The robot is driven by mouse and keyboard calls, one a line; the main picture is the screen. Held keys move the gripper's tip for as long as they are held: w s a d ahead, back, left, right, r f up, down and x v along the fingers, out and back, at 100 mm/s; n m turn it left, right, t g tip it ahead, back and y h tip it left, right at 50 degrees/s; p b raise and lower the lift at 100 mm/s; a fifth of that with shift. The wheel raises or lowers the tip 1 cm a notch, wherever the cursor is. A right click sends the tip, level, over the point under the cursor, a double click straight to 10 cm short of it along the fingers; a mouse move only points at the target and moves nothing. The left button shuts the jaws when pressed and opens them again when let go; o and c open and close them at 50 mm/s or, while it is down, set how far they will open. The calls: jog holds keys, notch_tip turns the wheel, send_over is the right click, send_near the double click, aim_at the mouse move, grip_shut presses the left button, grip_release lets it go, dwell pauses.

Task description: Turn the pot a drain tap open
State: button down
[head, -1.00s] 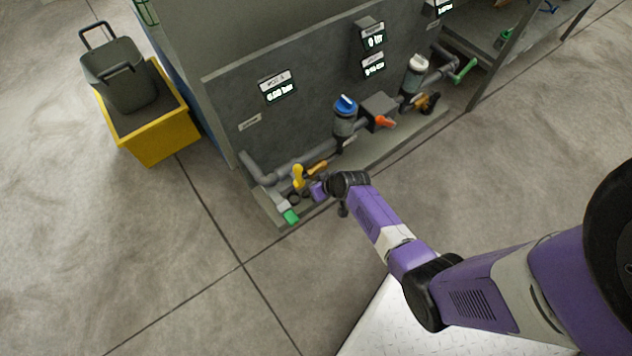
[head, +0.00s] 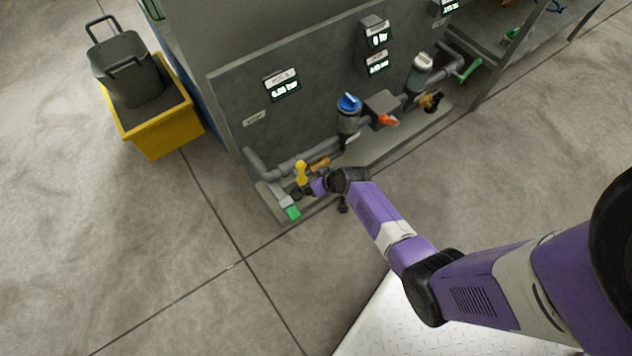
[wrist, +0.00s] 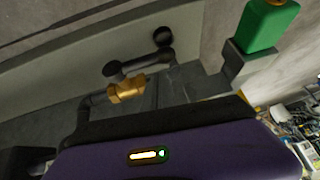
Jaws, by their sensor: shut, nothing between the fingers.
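The pipework has a pot with a blue cap (head: 348,115) and a pot with a pale cap (head: 421,70). A brass tap (head: 319,164) and a yellow handle (head: 300,173) sit at the low left end. Another brass tap with a dark handle (head: 431,101) is under the pale-capped pot. I cannot read which is the pot a drain tap. My gripper (head: 319,187) is shut and empty, low beside the left fittings; its tips are largely hidden. In the wrist view, a brass fitting with dark ends (wrist: 126,90) lies beyond my purple gripper body.
A green block (head: 292,212) is at the skid's left corner; it also shows in the wrist view (wrist: 268,25). A red-orange handle (head: 388,120) is between the pots. A yellow bin (head: 165,140) stands left. Floor in front is clear.

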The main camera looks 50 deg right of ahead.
jog(key=r, duration=0.1)
jog(key=r+p, duration=0.2)
jog(key=shift+w+d+r, duration=0.1)
jog(key=shift+w+r, duration=0.2)
jog(key=shift+r, duration=0.05)
jog(key=a+p+v, duration=0.1)
jog(key=p+v, duration=0.3)
jog(key=v, duration=0.5)
jog(key=shift+s, duration=0.25)
jog(key=shift+f, duration=0.1)
